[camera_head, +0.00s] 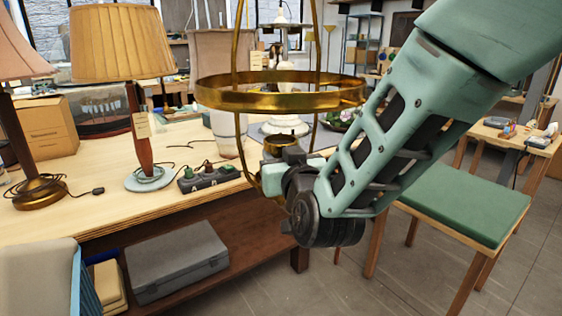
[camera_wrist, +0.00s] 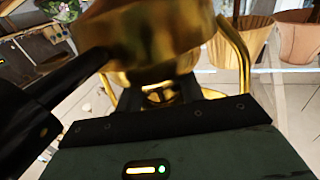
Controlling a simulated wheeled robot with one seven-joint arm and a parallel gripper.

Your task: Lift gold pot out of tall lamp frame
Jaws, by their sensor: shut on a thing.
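The tall lamp frame is a gold ring (camera_head: 225,98) with thin upright gold rods rising above it and curving down below. The gold pot (camera_head: 274,150) is a small round gold piece below the ring, seen between the rods. My gripper (camera_head: 285,158) reaches in from the right at the pot and is shut on it. In the wrist view the pot (camera_wrist: 165,35) is large and close, with a dark finger against its left side. Curved gold bars (camera_wrist: 238,55) of the frame show behind it. The pot's underside and the far finger are hidden.
A wooden workbench (camera_head: 90,222) holds a pleated lamp (camera_head: 120,45), a power strip (camera_head: 207,177) and a white container (camera_head: 228,130). A grey case (camera_head: 176,262) lies on the lower shelf. A green-seated stool (camera_head: 465,202) stands right, with floor between.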

